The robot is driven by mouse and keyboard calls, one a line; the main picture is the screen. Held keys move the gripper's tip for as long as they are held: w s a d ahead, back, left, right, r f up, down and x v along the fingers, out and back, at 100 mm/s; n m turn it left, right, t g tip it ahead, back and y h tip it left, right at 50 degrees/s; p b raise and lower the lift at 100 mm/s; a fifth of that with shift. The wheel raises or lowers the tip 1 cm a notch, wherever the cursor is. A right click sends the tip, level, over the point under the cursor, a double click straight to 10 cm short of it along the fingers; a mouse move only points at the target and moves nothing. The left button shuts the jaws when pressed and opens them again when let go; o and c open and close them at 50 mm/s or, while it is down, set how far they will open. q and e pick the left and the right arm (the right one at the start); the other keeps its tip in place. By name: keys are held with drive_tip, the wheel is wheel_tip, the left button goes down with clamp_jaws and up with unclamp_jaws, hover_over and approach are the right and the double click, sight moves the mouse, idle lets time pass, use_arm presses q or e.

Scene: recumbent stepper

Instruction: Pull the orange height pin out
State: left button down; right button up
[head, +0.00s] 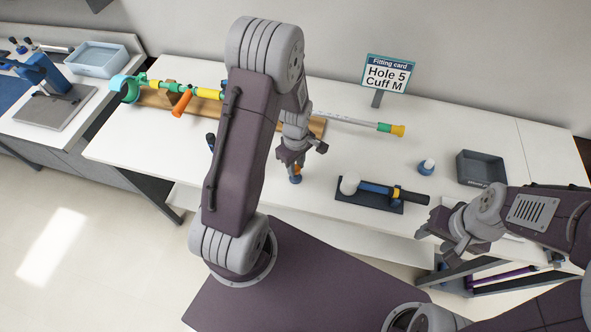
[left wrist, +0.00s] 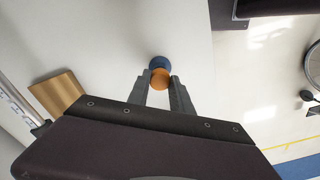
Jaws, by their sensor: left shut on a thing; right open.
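A crutch with a teal cuff (head: 125,88), an orange handgrip (head: 182,104) and a pale shaft with marks (head: 350,119) lies along a wooden board at the back of the table. My arm hides its middle. My left gripper (head: 296,162) is at the table's front side, apart from the crutch, shut on a small orange knob (head: 297,170). The left wrist view shows the knob (left wrist: 160,78) between the fingertips. A round blue piece (head: 295,180) is right below the knob; I cannot tell whether they are joined. My right gripper (head: 447,238) is open and empty.
A dark tray (head: 347,197) with a mallet-like tool lies right of my left gripper. A small blue-and-white piece (head: 427,166), a grey bin (head: 482,167) and a card reading "Hole 5, Cuff M" (head: 387,75) stand further right and back. The table between is clear.

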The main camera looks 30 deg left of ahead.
use_arm(q)
drive_tip(key=shift+r+p, duration=0.45)
drive_tip(key=shift+r, duration=0.1)
drive_tip(key=shift+r+p, duration=1.35)
drive_tip(key=shift+r, duration=0.1)
wheel_tip(320, 180, up, 3)
drive_tip(key=p, duration=0.3)
